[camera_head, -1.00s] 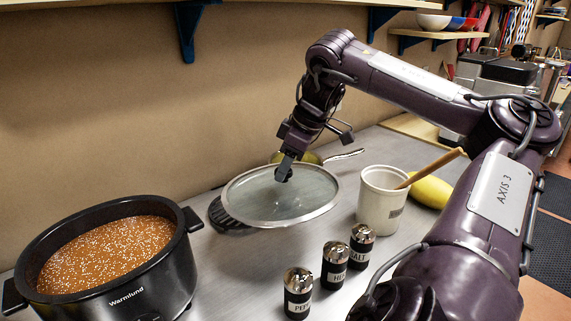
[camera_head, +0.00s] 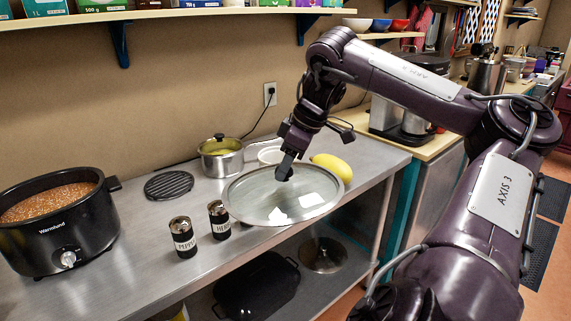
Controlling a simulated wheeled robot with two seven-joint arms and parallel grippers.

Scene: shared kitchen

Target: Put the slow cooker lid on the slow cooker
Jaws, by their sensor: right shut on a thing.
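The slow cooker (camera_head: 62,225) is black, oval and open, with a brown speckled filling. It stands on the steel counter at the left of the head view. The slow cooker lid (camera_head: 250,198) is clear glass with a metal rim. My right gripper (camera_head: 285,172) is shut on the lid at its middle and holds it roughly level in the air. The lid is well to the right of the slow cooker and appears near the counter's front edge. The gripper's fingers hide the knob. My left gripper is not in view.
Two labelled shakers, one (camera_head: 182,240) and another (camera_head: 219,222), stand between cooker and lid. A black trivet (camera_head: 169,185), a pot (camera_head: 221,158) and a yellow squash (camera_head: 333,168) are behind. A shelf (camera_head: 200,12) hangs above.

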